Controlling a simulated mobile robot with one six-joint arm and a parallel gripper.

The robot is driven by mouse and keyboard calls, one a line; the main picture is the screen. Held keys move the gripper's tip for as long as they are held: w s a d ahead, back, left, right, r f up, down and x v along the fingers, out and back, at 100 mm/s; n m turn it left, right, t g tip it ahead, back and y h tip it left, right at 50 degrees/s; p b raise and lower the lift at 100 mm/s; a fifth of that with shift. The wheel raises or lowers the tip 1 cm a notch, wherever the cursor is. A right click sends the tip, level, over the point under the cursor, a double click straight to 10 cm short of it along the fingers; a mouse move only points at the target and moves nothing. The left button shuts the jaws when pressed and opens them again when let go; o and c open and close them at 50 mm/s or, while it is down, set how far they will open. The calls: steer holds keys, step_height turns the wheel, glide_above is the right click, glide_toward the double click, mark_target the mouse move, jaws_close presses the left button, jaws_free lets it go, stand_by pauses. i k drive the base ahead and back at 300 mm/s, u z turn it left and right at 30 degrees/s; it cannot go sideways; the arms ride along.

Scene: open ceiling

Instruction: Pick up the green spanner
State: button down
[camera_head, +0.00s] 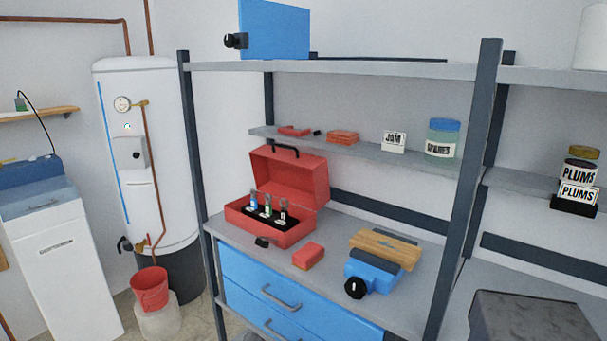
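An open red toolbox (272,231) stands on the grey worktop of the shelf unit, with its lid raised at the back. Several small upright tools stand in its black insert. One of them, a tool with a green part (267,206), is between a blue-marked tool (253,203) on its left and a greyish tool (283,210) on its right. They are too small for me to tell whether the green one is a spanner. My gripper is not in view.
A red block (308,256) and a small black item (263,242) lie in front of the toolbox. A blue vice-like device (373,271) with a wooden board (386,248) stands to the right. Dark posts (462,190) and an upper shelf (370,68) frame the worktop.

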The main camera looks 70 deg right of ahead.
mark_target(268, 207)
steer(key=z, duration=4.9)
steer(key=i, duration=0.15)
steer(key=u, duration=2.95)
steer(key=k, duration=0.95)
steer(key=u, duration=0.2)
steer(key=i, duration=0.65)
